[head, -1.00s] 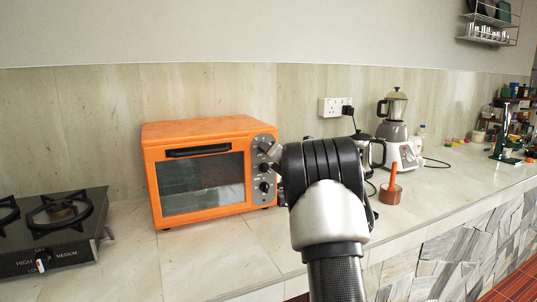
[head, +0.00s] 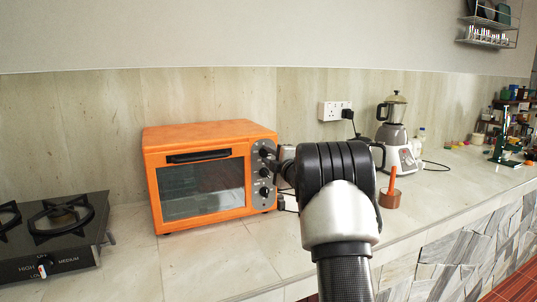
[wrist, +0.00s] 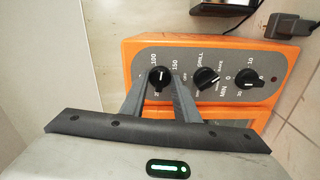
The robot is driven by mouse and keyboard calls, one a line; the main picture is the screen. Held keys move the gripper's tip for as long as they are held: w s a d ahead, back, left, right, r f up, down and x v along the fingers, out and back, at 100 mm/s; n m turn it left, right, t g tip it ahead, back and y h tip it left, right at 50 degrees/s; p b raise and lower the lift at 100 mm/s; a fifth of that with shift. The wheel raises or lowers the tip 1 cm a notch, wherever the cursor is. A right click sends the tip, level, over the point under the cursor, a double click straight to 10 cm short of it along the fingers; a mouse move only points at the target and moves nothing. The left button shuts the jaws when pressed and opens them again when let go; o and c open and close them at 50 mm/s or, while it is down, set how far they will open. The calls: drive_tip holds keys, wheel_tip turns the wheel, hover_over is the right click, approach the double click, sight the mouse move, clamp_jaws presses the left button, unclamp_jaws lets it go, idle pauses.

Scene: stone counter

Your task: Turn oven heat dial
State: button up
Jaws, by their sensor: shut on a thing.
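The orange toaster oven (head: 205,133) stands on the counter with its glass door shut. Its grey control panel carries a column of black dials on the right side of the front. The heat dial (wrist: 158,77), marked 100 and 150, is at the left of the panel in the wrist view. My gripper (wrist: 159,84) has one finger on each side of this dial and is shut on it. In the head view my gripper (head: 274,162) is at the upper part of the panel, and its fingers partly hide the dials there. The function dial (wrist: 206,78) and the timer dial (wrist: 250,79) are clear of the fingers.
A black gas hob (head: 55,235) lies left of the oven. A blender (head: 397,130), partly hidden by my arm, and an orange-brown mortar with a pestle (head: 390,195) stand to the right. A wall socket (head: 335,111) is behind. The counter in front of the oven is clear.

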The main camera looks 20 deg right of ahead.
drive_tip(key=m+p, duration=0.2)
drive_tip(key=m, duration=0.2)
drive_tip(key=shift+r+m, duration=0.1)
drive_tip(key=shift+m, duration=0.3)
drive_tip(key=m+p, duration=0.2)
drive_tip(key=m, duration=0.3)
drive_tip(key=m+p, duration=0.2)
drive_tip(key=m, duration=0.3)
drive_tip(key=shift+p, duration=0.35)
drive_tip(key=m+p, duration=0.2)
drive_tip(key=m, duration=0.2)
drive_tip(key=shift+m, duration=0.3)
drive_tip(key=m+p, duration=0.1)
drive_tip(key=m, duration=0.3)
drive_tip(key=shift+p, duration=0.4)
drive_tip(key=m+p, duration=0.1)
drive_tip(key=m, duration=0.4)
drive_tip(key=m+p, duration=0.1)
drive_tip(key=m, duration=0.3)
drive_tip(key=shift+m, duration=2)
